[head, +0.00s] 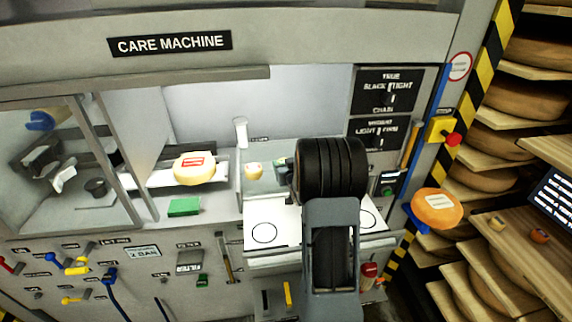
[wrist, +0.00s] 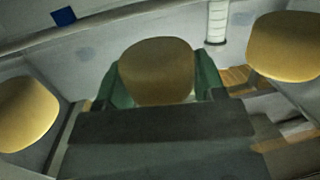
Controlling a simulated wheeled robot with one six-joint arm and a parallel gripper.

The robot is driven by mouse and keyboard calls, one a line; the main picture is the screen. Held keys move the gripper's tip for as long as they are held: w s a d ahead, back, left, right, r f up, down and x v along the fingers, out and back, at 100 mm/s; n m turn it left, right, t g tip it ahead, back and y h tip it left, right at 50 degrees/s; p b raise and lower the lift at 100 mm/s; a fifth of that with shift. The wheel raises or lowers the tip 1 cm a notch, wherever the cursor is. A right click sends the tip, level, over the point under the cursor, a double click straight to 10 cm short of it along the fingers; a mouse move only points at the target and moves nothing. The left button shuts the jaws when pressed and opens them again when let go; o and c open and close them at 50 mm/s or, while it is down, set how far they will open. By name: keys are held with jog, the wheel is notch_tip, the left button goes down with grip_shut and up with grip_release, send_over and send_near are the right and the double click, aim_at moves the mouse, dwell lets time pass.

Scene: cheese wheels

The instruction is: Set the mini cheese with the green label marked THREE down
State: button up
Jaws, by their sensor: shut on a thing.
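My gripper (wrist: 158,80) is shut on a small yellow-brown mini cheese (wrist: 156,62), held between its two green fingers in the wrist view. The held cheese's label does not show, so I cannot read its mark. In the head view my gripper (head: 283,170) is mostly hidden behind the dark wrist of my arm, inside the care machine's open bay. I cannot tell whether the held cheese touches a surface.
Two more round cheeses flank the held one in the wrist view, at left (wrist: 24,112) and right (wrist: 285,45). A white panel (head: 284,215) with circle outlines lies below the bay. A red-labelled cheese (head: 195,168) sits left; an orange cheese (head: 437,208) sits right.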

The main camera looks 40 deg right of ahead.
jog(key=shift+f, duration=0.2)
jog(key=o, duration=1)
jog(key=shift+r, duration=0.1)
